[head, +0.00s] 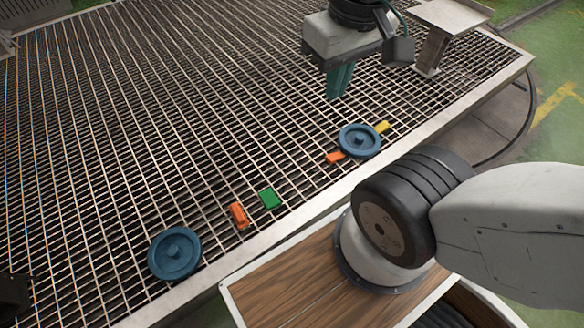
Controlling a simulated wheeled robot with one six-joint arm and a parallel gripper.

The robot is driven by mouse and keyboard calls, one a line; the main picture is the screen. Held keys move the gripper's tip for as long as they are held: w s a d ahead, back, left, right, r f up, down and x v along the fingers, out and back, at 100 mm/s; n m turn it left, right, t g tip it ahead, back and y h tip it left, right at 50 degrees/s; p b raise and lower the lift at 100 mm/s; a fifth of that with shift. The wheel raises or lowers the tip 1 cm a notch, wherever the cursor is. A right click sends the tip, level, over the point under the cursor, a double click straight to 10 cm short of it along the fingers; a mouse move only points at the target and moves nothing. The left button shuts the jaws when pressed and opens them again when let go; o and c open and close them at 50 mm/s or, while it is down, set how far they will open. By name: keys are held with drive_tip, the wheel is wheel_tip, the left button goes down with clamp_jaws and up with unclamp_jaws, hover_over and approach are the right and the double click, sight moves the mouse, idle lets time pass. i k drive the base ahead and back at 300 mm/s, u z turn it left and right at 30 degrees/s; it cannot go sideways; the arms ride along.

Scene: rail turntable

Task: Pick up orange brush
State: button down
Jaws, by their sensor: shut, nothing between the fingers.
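One small orange block-like piece (239,215) lies on the metal grating near its front edge, between a blue disc and a green piece. A second orange piece (335,157) lies farther right, against or partly under another blue disc. I cannot tell from their shapes which one is the orange brush; no bristles are clear. My gripper (339,82), with teal fingers pointing down, is above the grating at the upper right. It is shut and empty, beyond both orange pieces and apart from them.
A blue disc (174,253) lies at front left, another blue disc (359,141) at right with a yellow piece (382,127) beside it. A green piece (269,198) lies near the first orange one. A grey raised stand (436,52) is right of my gripper.

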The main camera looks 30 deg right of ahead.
sight(242, 221)
drive_tip(key=z, duration=1.15)
drive_tip(key=k, duration=0.55)
drive_tip(key=u, duration=1.2)
drive_tip(key=i, duration=0.3)
drive_tip(key=u, duration=0.05)
